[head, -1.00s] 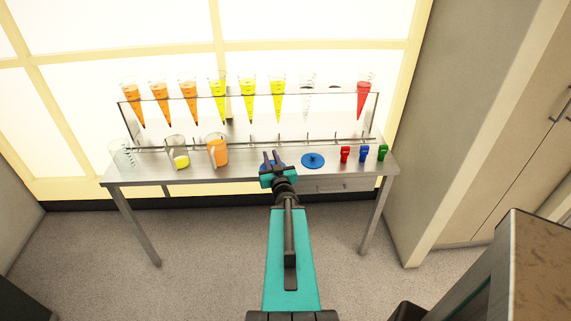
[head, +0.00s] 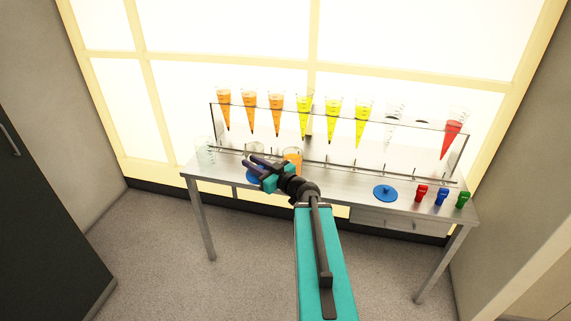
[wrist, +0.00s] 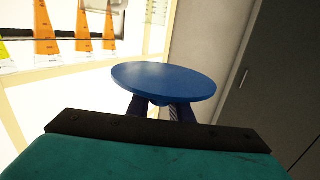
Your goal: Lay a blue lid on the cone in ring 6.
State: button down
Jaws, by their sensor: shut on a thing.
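My gripper (head: 262,172) is shut on a blue lid (wrist: 163,82), a round disc held by its underside knob between the fingers. In the head view part of this lid (head: 252,177) shows beneath the fingers, near the front left of the table. The rack holds a row of cones: three orange, three yellow, one clear (head: 394,122) and one red (head: 451,137). The rightmost yellow cone (head: 362,126) stands near the middle; no ring numbers are readable. A second blue lid (head: 385,193) lies on the table to the right.
The metal table (head: 345,185) carries a clear beaker (head: 205,152), a beaker partly hidden behind my gripper, and an orange-filled beaker (head: 293,158). Red (head: 421,193), blue (head: 441,196) and green (head: 462,200) small items stand at the right end. One ring (head: 422,122) between the clear and red cones looks empty.

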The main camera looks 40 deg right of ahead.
jog(key=a+n+g+y, duration=0.7)
jog(key=a+y, duration=0.5)
jog(key=a, duration=1.8)
jog(key=n, duration=0.2)
jog(key=shift+s+r+n, duration=0.2)
jog(key=shift+s+n, duration=0.1)
jog(key=shift+s, duration=0.15)
